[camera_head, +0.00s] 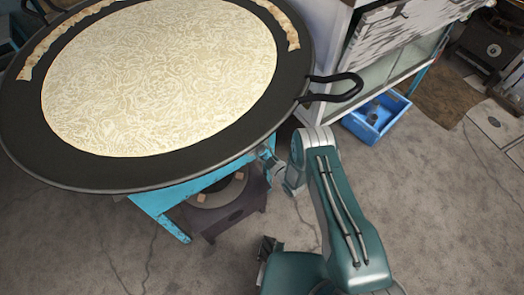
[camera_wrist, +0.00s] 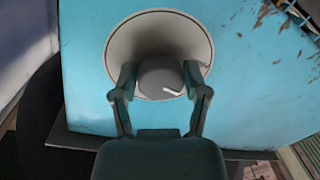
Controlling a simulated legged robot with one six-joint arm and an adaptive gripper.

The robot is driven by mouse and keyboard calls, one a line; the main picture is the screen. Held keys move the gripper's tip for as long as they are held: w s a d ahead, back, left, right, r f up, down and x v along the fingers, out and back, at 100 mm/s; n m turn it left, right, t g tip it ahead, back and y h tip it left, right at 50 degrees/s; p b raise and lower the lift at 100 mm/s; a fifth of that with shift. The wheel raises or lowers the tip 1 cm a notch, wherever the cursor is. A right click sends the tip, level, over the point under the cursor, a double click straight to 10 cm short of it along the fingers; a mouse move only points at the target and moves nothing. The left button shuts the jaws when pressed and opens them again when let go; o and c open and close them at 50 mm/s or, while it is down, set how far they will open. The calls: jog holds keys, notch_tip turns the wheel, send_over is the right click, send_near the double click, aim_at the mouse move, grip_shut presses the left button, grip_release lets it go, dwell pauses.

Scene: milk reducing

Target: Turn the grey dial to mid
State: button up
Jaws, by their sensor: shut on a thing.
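The grey dial (camera_wrist: 160,76) sits in a pale round recess (camera_wrist: 122,42) on a light blue panel (camera_wrist: 82,60) in the wrist view. A short white mark (camera_wrist: 173,92) shows at the lower right of the dial's face. My gripper (camera_wrist: 160,84) has one finger on each side of the dial and is shut on it. In the head view my gripper (camera_head: 270,160) reaches under the rim of the large black pan (camera_head: 200,170), beside the blue stand (camera_head: 165,200). The dial is hidden in the head view.
The pan holds a wide layer of pale, patterned milk (camera_head: 160,75), and its black handle (camera_head: 340,88) juts out above my arm. A dark burner unit (camera_head: 225,210) stands below the pan. A blue bin (camera_head: 375,120) is on the floor behind.

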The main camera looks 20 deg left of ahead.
jog(key=shift+a+r, duration=0.1)
jog(key=o, duration=1.1)
jog(key=shift+a, duration=0.1)
jog(key=shift+o, duration=0.2)
jog(key=shift+s+d, duration=0.25)
jog(key=shift+d, duration=0.25)
jog(key=v, duration=1.1)
jog(key=shift+f, duration=0.25)
jog(key=shift+s, duration=0.15)
